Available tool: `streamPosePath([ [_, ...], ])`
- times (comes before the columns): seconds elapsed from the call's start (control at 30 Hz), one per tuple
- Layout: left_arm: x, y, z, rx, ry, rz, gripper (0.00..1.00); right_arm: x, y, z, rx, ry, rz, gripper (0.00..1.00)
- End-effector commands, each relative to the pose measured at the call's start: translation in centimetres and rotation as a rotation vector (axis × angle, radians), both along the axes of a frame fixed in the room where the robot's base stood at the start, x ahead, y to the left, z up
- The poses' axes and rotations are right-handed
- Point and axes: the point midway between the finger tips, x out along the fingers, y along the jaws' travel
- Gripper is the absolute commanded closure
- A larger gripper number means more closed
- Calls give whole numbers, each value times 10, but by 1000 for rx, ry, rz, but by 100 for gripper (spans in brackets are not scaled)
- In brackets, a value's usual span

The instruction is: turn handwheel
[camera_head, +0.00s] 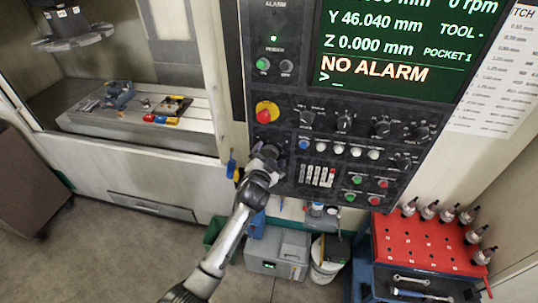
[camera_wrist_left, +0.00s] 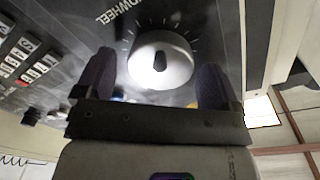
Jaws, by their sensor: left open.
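The handwheel (camera_wrist_left: 161,62) is a round silver-white dial with a dark centre mark on the dark control panel, with tick marks around it and lettering ending in "WHEEL" above. It fills the upper middle of the left wrist view. My left gripper (camera_head: 266,158) is at the lower left of the panel in the head view and covers the handwheel there. In the left wrist view its two dark fingers are apart, one on each side of the handwheel. I cannot tell whether they touch it. My right gripper is not in view.
The control panel has a red emergency button (camera_head: 267,112) just above my left gripper, plus a keypad (camera_head: 317,176) and several knobs to the right. The screen (camera_head: 400,45) reads NO ALARM. A red-topped tool cart (camera_head: 425,245) stands lower right, and a grey box (camera_head: 278,252) is on the floor.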

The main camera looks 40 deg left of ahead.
Motion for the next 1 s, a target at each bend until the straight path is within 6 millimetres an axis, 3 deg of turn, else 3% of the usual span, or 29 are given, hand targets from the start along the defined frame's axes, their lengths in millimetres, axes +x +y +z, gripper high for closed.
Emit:
streamPosePath([
  [0.37, 2, 1, 0, 0, 0, 0, 13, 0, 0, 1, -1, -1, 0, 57],
  [0.87, 2, 1, 0, 0, 0, 0, 61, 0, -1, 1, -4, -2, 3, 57],
  [1.0, 2, 1, -1, -6, -3, 0, 61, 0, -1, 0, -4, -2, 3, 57],
])
